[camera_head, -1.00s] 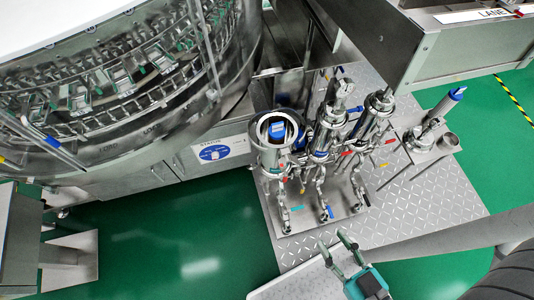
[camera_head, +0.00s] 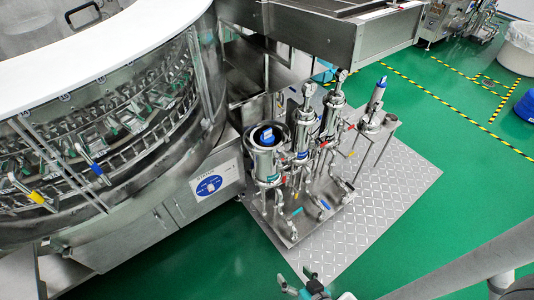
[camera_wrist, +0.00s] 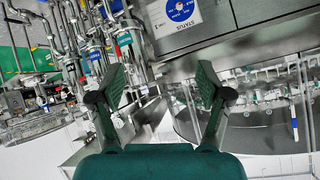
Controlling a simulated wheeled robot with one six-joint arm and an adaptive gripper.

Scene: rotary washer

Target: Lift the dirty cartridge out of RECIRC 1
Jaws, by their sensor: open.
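An open-topped steel housing (camera_head: 265,163) stands leftmost in a row of three on the skid. A blue-topped cartridge (camera_head: 267,136) sits inside it, its lower part hidden by the housing wall. The label texts are too small to read, so I cannot tell which housing is RECIRC 1. In the wrist view a housing with a green label (camera_wrist: 124,39) hangs upside down at upper left. My gripper (camera_wrist: 159,86) is open and empty, its two fingers wide apart. In the head view my gripper (camera_head: 304,283) is at the bottom edge, partly cut off, well apart from the housings.
Two closed steel housings, a middle one (camera_head: 303,140) and a right one (camera_head: 332,115), stand close beside the open one. A blue-handled tool (camera_head: 378,95) stands further right. The rotary washer (camera_head: 120,110) fills the left.

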